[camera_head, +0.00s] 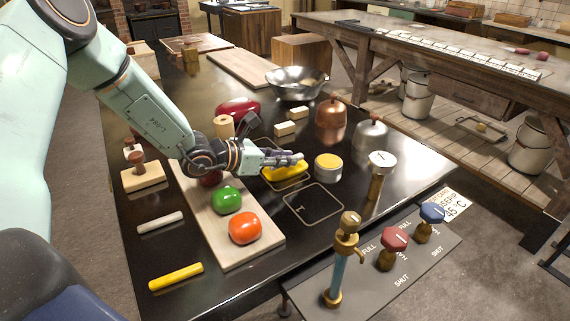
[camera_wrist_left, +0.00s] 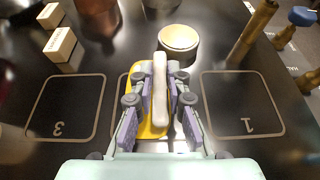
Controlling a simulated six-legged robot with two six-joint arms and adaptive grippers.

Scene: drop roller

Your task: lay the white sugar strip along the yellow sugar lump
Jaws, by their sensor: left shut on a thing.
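My left gripper (camera_head: 290,160) reaches in from the left over the yellow sugar lump (camera_head: 284,173). In the left wrist view its fingers (camera_wrist_left: 160,101) are shut on the white sugar strip (camera_wrist_left: 160,78), which points away from the wrist. The yellow lump (camera_wrist_left: 148,127) lies below and to the left of the strip, on the middle marked square, partly hidden by fingers and strip. The strip runs roughly along the lump; I cannot tell whether they touch. My right gripper is in neither view.
A round yellow-topped tin (camera_head: 328,167) stands close beyond the fingertips. A board (camera_head: 265,248) holds green (camera_head: 227,199) and orange-red (camera_head: 245,228) lumps. Another white strip (camera_head: 160,222) and a yellow strip (camera_head: 176,276) lie at left. The marked square (camera_head: 313,204) is empty. Valves (camera_head: 395,240) stand front right.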

